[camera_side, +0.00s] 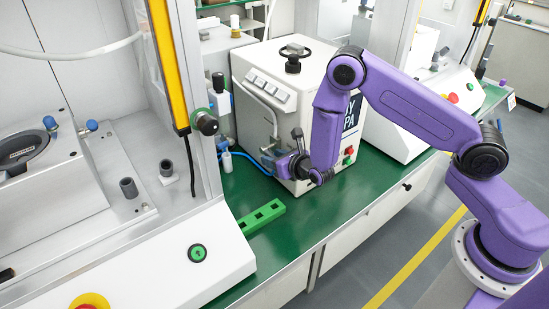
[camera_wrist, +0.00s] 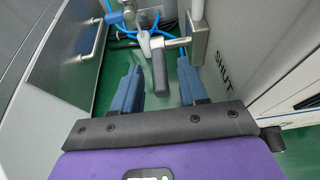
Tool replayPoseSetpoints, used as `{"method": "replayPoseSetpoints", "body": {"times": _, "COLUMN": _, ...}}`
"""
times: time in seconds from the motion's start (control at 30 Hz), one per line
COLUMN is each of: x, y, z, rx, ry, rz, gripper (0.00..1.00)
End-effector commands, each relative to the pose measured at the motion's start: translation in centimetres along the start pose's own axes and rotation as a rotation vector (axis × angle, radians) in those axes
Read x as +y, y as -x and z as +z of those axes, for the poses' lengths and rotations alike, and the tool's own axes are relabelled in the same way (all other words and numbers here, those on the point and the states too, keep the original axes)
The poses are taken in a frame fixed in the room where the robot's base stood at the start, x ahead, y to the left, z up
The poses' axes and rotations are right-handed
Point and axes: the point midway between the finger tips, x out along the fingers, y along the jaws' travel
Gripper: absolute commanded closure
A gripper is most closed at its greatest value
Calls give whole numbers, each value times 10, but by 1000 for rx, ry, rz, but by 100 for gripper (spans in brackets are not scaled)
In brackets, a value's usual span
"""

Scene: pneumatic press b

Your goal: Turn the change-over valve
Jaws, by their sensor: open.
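The change-over valve shows in the wrist view as a grey metal body (camera_wrist: 199,38) with a short lever ending in a dark grip (camera_wrist: 159,68). The word SHUT is printed on the pale panel to its right. My gripper (camera_wrist: 158,76) has its two blue fingers apart, one on each side of the dark grip. I see a gap on both sides, so they do not appear closed on it. In the side view my gripper (camera_side: 277,160) is low at the front of the white cabinet (camera_side: 300,100), where the valve is mostly hidden by my wrist.
Blue air tubes (camera_side: 238,158) run beside the valve. A green slotted block (camera_side: 262,217) lies on the green bench (camera_side: 310,215). The bench front is otherwise clear.

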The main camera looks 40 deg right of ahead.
Motion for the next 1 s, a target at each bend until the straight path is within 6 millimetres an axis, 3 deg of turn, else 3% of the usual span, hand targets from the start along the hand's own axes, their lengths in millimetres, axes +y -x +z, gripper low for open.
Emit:
{"method": "replayPoseSetpoints", "body": {"times": 0.3, "x": 0, "y": -3, "z": 0, "rx": 0, "ry": 0, "rz": 0, "gripper": 57}}
{"method": "replayPoseSetpoints", "body": {"times": 0.33, "x": 0, "y": -3, "z": 0, "rx": 0, "ry": 0, "rz": 0, "gripper": 61}}
{"method": "replayPoseSetpoints", "body": {"times": 0.4, "x": 0, "y": -2, "z": 0, "rx": 0, "ry": 0, "rz": 0, "gripper": 84}}
{"method": "replayPoseSetpoints", "body": {"times": 0.47, "x": 0, "y": -2, "z": 0, "rx": 0, "ry": 0, "rz": 0, "gripper": 100}}
{"method": "replayPoseSetpoints", "body": {"times": 1.0, "x": 0, "y": -2, "z": 0, "rx": -1, "ry": 0, "rz": -1, "gripper": 100}}
